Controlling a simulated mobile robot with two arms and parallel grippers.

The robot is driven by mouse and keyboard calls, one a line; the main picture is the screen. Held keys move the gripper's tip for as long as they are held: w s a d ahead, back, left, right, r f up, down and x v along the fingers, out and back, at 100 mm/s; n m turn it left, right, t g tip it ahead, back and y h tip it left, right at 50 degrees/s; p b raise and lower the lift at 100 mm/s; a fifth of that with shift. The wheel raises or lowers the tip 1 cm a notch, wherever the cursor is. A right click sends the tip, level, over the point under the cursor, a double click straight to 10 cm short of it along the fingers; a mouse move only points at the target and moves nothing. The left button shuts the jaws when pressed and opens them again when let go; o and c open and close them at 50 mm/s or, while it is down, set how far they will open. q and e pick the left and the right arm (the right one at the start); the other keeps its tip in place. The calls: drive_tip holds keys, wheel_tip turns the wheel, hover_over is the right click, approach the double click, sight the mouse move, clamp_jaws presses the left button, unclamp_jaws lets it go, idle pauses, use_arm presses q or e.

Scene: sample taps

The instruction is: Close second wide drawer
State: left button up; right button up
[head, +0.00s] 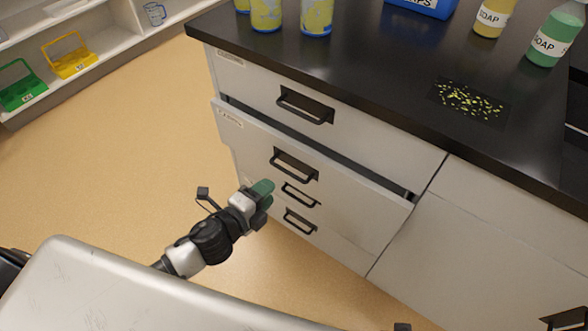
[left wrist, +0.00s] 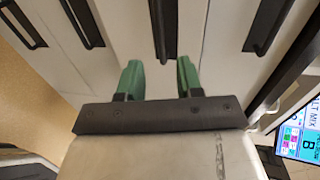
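The second wide drawer (head: 345,195) is in the white cabinet, just below the top wide drawer (head: 350,125). It stands out a little, with a dark gap along its upper edge. Its black bar handle (head: 295,165) is on its front. My left gripper (head: 262,191) is just in front of and below that handle in the head view. In the left wrist view its green fingers (left wrist: 159,78) are apart with nothing between them, and the second drawer's handle (left wrist: 163,30) is ahead of the gap. I cannot tell whether they touch the drawer. My right gripper is not in view.
The black countertop (head: 390,75) overhangs the drawers and holds soap bottles (head: 553,38) and patterned cups (head: 266,14). Floor (head: 130,150) to the left is clear, up to a white shelf (head: 105,42).

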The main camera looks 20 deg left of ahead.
sight(289, 172)
use_arm(q)
drive_tip(key=x, duration=0.9)
drive_tip(key=shift+w+b, duration=0.2)
drive_tip(key=shift+b, duration=0.1)
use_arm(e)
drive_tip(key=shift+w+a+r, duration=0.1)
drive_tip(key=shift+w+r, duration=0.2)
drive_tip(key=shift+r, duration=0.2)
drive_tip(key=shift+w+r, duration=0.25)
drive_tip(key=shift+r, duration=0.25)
use_arm(q)
drive_tip(key=shift+c, duration=0.2)
clamp_jaws()
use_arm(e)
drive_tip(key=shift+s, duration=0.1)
